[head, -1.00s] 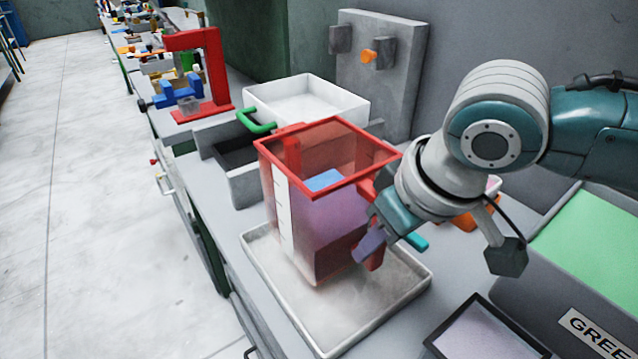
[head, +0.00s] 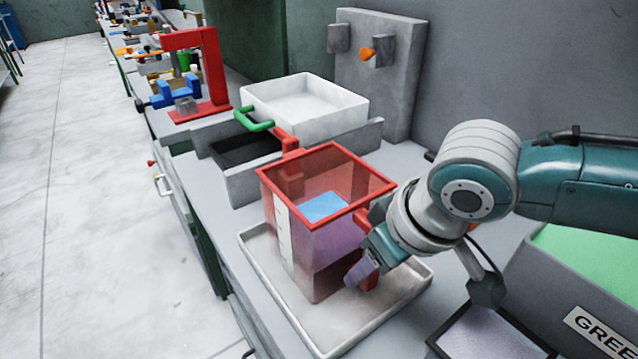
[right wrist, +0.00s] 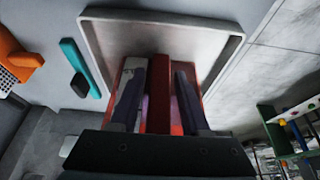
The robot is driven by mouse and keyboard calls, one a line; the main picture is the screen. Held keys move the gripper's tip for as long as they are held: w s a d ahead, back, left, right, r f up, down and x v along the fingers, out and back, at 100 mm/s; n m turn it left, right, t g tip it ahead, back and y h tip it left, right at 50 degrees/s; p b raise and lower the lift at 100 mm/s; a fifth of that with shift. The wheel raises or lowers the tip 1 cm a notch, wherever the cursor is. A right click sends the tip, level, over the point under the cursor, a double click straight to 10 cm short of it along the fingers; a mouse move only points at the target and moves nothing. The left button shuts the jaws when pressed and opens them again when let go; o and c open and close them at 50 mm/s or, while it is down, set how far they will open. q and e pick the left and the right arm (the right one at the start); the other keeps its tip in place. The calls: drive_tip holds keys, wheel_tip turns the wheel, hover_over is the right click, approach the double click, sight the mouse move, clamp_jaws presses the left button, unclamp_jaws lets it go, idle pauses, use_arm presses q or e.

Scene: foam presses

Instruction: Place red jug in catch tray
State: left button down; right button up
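The red jug (head: 312,240) is clear-walled with a red rim, a white scale strip and bluish-purple contents. It stands upright within the outline of the pale grey catch tray (head: 262,262) in the head view. Its base is at or just above the tray floor; I cannot tell if it touches. My right gripper (head: 362,272) is shut on the jug's red handle, at the jug's right side. In the right wrist view the red handle (right wrist: 159,95) lies between the two fingers, and the tray rim (right wrist: 165,17) shows beyond. My left gripper is not in view.
A white basin (head: 305,100) with a green handle stands behind the jug on a grey stand. A grey bin (head: 545,310) with green contents is at right, beside a dark-framed pad (head: 490,335). A teal bar (right wrist: 80,65) and an orange item (right wrist: 18,58) lie beside the tray.

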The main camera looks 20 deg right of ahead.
drive_tip(key=shift+o, duration=0.6)
drive_tip(key=shift+r, duration=0.1)
drive_tip(key=shift+r, duration=0.25)
drive_tip(key=p+v, duration=0.3)
drive_tip(key=v, duration=0.8)
drive_tip(key=s+a+y, duration=0.1)
drive_tip(key=s+a, duration=0.5)
drive_tip(key=s+d+m+h, duration=0.2)
drive_tip(key=s+d, duration=0.5)
drive_tip(key=s, duration=0.3)
drive_tip(key=shift+d+f+g, duration=0.4)
drive_tip(key=shift+s, duration=0.15)
